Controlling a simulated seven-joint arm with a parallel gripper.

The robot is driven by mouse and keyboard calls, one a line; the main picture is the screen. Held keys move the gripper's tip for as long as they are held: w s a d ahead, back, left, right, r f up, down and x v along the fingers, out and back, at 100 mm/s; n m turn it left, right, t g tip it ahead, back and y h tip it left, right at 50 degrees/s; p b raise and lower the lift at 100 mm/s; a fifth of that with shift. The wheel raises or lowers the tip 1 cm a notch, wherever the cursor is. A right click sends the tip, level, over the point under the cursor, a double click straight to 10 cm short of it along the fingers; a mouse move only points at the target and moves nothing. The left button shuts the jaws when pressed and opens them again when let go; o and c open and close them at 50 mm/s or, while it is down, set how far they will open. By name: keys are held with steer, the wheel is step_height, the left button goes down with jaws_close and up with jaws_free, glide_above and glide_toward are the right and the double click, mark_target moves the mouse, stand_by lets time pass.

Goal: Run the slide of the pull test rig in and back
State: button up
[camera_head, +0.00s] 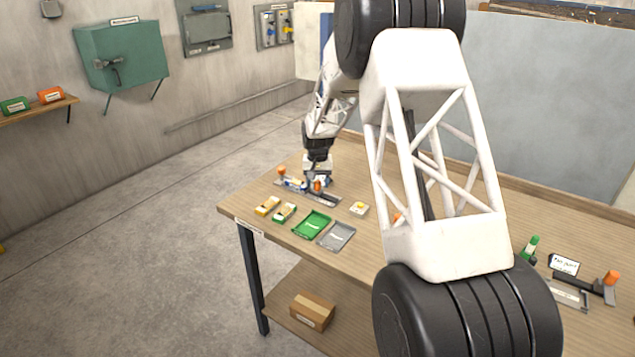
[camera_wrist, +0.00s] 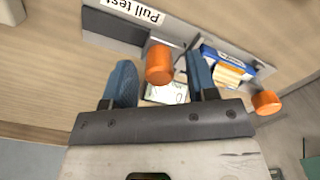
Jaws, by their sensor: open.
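The pull test rig (camera_head: 327,199) lies near the far left edge of the table. In the wrist view its dark grey base (camera_wrist: 112,27) carries a white "Pull test" label. An upright orange knob (camera_wrist: 159,64) stands on it, also seen in the head view (camera_head: 318,186). A blue and white block (camera_wrist: 222,62) with a pale yellow piece sits beside the knob. A second orange knob (camera_wrist: 266,102) is at the rig's other end. My gripper (camera_wrist: 160,76) is open, its blue fingers on either side of the first knob, with visible gaps. Part of the rig is hidden behind the fingers.
Two small yellow-topped pieces (camera_head: 267,206), a green tray (camera_head: 312,224), a grey tray (camera_head: 337,236) and a white block with yellow top (camera_head: 359,209) lie nearby. Another tool with an orange knob (camera_head: 611,278) is far right. My arm hides the table's middle.

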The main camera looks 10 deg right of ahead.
jaws_close()
stand_by(0.3)
steer(key=shift+s+d, duration=1.75)
steer(key=shift+s, duration=0.05)
jaws_free()
